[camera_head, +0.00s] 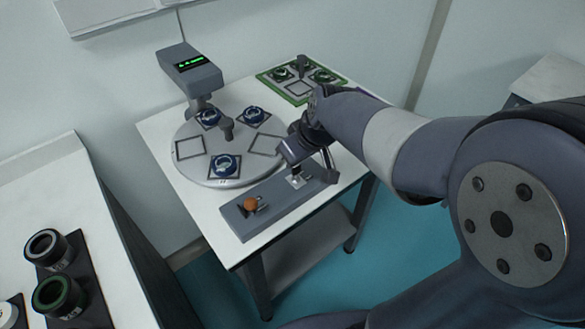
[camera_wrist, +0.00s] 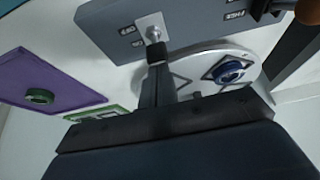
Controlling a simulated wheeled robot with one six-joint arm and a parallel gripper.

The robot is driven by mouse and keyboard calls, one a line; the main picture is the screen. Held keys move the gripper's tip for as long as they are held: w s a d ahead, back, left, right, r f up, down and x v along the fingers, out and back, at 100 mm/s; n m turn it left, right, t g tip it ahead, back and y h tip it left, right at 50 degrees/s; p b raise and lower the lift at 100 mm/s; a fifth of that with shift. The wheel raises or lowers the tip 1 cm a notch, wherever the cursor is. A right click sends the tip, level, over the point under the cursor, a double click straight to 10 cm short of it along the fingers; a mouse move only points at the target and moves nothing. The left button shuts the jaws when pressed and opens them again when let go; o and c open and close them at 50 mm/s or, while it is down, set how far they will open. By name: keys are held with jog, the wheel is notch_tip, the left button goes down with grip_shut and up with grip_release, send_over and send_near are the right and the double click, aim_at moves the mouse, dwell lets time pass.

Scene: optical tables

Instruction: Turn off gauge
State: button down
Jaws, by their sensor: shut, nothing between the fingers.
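The gauge (camera_head: 190,68), a grey box with a lit green display, stands at the back left of the white table. A long grey control box (camera_head: 270,203) lies along the table's front edge; it also shows in the wrist view (camera_wrist: 112,22). It bears an orange-knobbed lever (camera_head: 250,204) at its left end and a small toggle switch on a pale plate (camera_head: 297,181) towards its right. My gripper (camera_head: 296,168) is shut and empty, its tips just above the switch. In the wrist view, the tips (camera_wrist: 157,53) are close to the switch (camera_wrist: 153,33); I cannot tell whether they touch.
A round grey turntable (camera_head: 200,152) with several blue-ringed parts lies behind the control box. A green-edged tray (camera_head: 298,94) is at the back right. A purple tray (camera_wrist: 60,84) shows in the wrist view. Another table (camera_head: 30,185) with dark-ringed parts stands at the left.

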jog(key=f+t+b, duration=0.1)
jog(key=b, duration=0.2)
jog(key=shift+s+d+y, duration=0.3)
jog(key=shift+s+y, duration=0.05)
jog(key=shift+y, duration=0.05)
jog(key=shift+a+r+p, duration=0.1)
jog(key=shift+r+p, duration=0.45)
jog(key=shift+p, duration=0.1)
jog(key=shift+w, duration=0.1)
jog(key=shift+r+p, duration=0.65)
jog(key=shift+r, duration=0.15)
